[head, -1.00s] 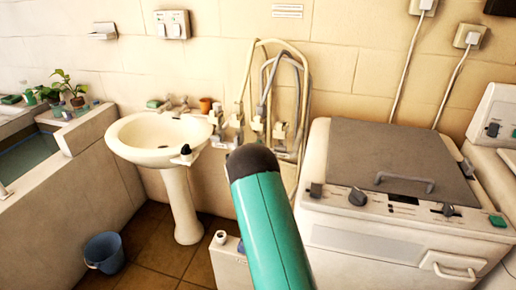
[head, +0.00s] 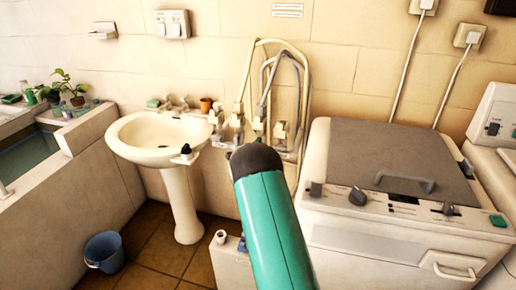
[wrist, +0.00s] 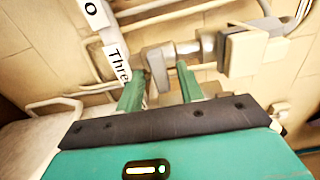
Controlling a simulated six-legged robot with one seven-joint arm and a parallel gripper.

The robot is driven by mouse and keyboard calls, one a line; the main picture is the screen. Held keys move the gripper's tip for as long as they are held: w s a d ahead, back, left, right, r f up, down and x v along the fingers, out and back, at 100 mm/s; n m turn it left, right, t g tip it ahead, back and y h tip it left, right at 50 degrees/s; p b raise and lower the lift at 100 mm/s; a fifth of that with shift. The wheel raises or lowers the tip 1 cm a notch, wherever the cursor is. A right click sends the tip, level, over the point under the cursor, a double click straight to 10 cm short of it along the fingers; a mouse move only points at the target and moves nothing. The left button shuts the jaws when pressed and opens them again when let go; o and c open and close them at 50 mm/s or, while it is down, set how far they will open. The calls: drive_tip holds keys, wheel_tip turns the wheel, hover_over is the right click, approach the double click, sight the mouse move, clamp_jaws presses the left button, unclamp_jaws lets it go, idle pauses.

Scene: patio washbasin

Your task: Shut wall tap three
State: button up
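In the wrist view, a white label strip (wrist: 117,62) reads "Thre", its end hidden by my left finger. Beside it is the grey-beige handle of wall tap three (wrist: 157,63), joined to a metal tap body (wrist: 208,46). My gripper (wrist: 161,68) has two green fingers standing apart, one on each side of the handle's near end. I cannot tell whether either finger touches it. In the head view, a row of wall taps (head: 237,119) shows behind my arm, which hides my gripper and the tap at it.
Looped hoses (head: 262,80) hang above the taps. A washbasin (head: 150,148) stands left, and a washing machine (head: 395,190) with a grey lid stands right. A blue bucket (head: 104,252) is on the brown floor. A beige block-shaped fitting (wrist: 246,52) is close right of the handle.

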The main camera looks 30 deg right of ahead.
drive_tip(key=v, duration=1.4)
drive_tip(key=shift+r, duration=0.1)
drive_tip(key=s+a+r+n+y, duration=0.3)
drive_tip(key=a+r+n+y, duration=0.35)
drive_tip(key=a+r, duration=0.2)
drive_tip(key=s+a+r+n+y, duration=0.3)
drive_tip(key=a+r+n+y, duration=0.2)
drive_tip(key=a+r+n, duration=0.3)
drive_tip(key=s+a+n+g, duration=0.2)
drive_tip(key=s+a+n, duration=0.1)
drive_tip(key=s, duration=0.7)
drive_tip(key=s+a+n+g+y, duration=0.1)
drive_tip(key=s+a+n+g, duration=0.1)
drive_tip(key=s+n, duration=0.4)
drive_tip(key=s+a+r+n+g+y, duration=0.1)
drive_tip(key=s+a+n+g, duration=0.1)
drive_tip(key=s, duration=1.2)
drive_tip(key=shift+a+n, duration=0.85)
drive_tip(key=shift+n, duration=0.3)
